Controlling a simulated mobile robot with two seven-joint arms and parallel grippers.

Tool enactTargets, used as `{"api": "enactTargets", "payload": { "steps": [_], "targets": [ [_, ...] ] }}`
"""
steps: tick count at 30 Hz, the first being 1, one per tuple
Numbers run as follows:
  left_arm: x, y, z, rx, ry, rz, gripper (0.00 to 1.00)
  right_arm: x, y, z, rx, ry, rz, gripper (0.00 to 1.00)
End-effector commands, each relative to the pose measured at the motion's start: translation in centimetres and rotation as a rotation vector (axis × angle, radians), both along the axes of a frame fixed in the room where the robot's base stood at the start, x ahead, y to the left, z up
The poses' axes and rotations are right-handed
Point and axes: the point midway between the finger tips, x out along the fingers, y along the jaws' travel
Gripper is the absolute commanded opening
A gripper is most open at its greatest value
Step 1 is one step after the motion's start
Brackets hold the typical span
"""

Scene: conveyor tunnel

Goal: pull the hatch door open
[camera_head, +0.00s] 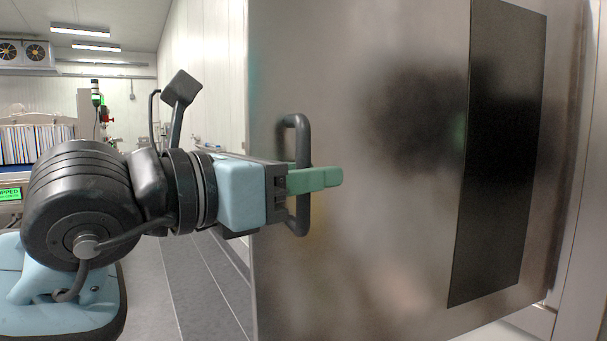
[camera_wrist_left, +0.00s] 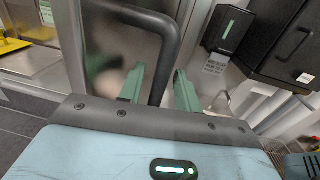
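The hatch door (camera_head: 400,215) is a large brushed-metal panel with a dark rectangular window (camera_head: 505,150). It fills the right half of the head view, and its left edge stands free against the aisle. Its handle (camera_head: 303,222) is a dark D-shaped bar near that left edge. My left gripper (camera_head: 325,178) reaches in from the left with green fingers across the middle of the bar. My right gripper is not in view.
Grey aisle floor (camera_head: 185,285) lies clear left of the door, along a pale wall. A conveyor area with a striped curtain (camera_head: 38,145) is at the far left. A dark box with a small green-lit screen (camera_wrist_left: 228,30) shows in the left wrist view.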

Motion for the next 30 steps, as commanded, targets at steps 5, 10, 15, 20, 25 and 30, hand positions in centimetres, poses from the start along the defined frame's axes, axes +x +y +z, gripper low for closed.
{"api": "enactTargets", "payload": {
  "steps": [5, 10, 15, 20, 25, 30],
  "targets": [
    [0.0, 0.0, 0.0, 0.002, 0.001, 0.0, 0.33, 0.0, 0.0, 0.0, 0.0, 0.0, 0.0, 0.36],
    [-0.3, 0.4, -0.1, 0.001, 0.002, 0.0, 0.33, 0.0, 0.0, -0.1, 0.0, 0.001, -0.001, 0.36],
    [-1.7, 2.3, -0.2, 0.002, 0.0, 0.002, 0.33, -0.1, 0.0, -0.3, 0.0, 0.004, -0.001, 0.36],
    [-3.3, 4.3, -0.1, 0.002, -0.001, 0.003, 0.33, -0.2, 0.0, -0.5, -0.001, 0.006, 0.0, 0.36],
    [-4.5, 5.7, -0.1, 0.001, 0.001, 0.001, 0.33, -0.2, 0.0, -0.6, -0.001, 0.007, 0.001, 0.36],
    [-4.9, 6.1, -0.1, 0.001, 0.001, 0.0, 0.33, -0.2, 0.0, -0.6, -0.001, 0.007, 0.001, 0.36]
  ]
}}
